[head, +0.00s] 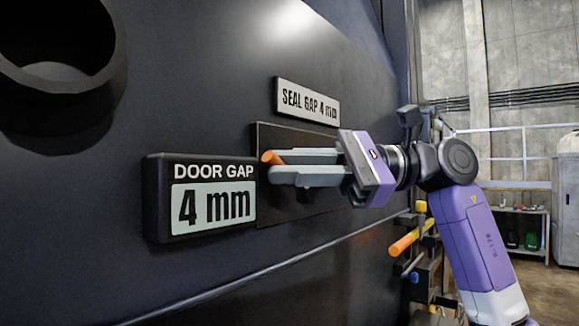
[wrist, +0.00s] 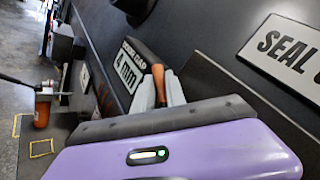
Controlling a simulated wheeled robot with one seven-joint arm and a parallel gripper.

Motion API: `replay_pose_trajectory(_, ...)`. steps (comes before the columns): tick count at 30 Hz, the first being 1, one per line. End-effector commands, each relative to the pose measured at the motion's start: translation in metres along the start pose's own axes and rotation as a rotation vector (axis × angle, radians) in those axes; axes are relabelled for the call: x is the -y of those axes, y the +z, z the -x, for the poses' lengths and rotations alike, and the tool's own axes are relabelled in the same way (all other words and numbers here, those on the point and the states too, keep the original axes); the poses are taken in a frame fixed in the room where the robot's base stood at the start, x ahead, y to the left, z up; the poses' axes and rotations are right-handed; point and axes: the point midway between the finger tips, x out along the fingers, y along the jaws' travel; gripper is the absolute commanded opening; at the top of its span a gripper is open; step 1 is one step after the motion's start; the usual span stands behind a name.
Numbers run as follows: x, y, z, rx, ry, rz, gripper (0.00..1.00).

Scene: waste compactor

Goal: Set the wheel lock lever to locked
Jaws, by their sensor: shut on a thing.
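My gripper (head: 276,166) reaches in from the right, with its fingers closed around an orange handle (head: 271,157) in front of a dark plate on the machine's front. In the wrist view the orange handle (wrist: 159,86) stands up between the pale fingers. The handle's base is mostly hidden by the fingers, and I see no label naming it. A second lever with a yellow-orange grip (head: 404,243) sticks out below and behind my wrist, apart from my gripper. I cannot tell from any marking which one is the wheel lock lever.
A box reading "DOOR GAP 4 mm" (head: 208,200) juts out just left of my fingertips. A sign reading "SEAL GAP 4 mm" (head: 308,101) is above them. A round dark opening (head: 58,50) is at upper left. Railings and a shelf (head: 522,230) stand behind at right.

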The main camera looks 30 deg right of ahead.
Motion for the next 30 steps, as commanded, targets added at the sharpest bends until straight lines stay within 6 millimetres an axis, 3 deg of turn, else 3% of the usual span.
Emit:
replay_pose_trajectory(19, 0.000, -0.001, 0.002, 0.022, -0.020, -0.025, 0.00)
replay_pose_trajectory(30, 0.011, -0.001, 0.011, 0.163, -0.157, -0.184, 0.00)
